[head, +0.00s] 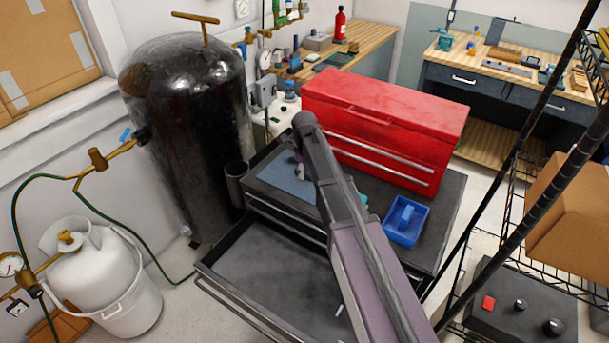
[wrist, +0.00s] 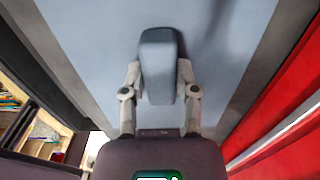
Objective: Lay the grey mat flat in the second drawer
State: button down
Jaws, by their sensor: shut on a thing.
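The grey mat (head: 283,182), bluish and flat, is at the left end of the dark cabinet top. I cannot tell whether it touches the top or is slightly raised. In the wrist view the mat (wrist: 215,45) spreads below my gripper (wrist: 160,85). My gripper is shut on a grey-blue block (wrist: 160,55) that looks like the mat's raised grip. In the head view my gripper (head: 299,168) is partly hidden by my arm. Below the closed upper drawer, the second drawer (head: 260,270) is pulled out, its dark floor mostly bare.
A small white piece (head: 338,310) lies in the drawer near my arm. A red toolbox (head: 390,115) stands behind the mat. A blue tray (head: 406,222) sits to the right on the cabinet top. A black tank (head: 188,125) stands close to the left.

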aim_at(305, 170)
jog(key=shift+r, duration=0.2)
notch_tip(305, 170, up, 10)
jog(key=p, duration=1)
jog(key=shift+f, duration=0.2)
dwell(0.4)
jog(key=shift+f+b, duration=0.95)
jog(key=shift+f, duration=0.05)
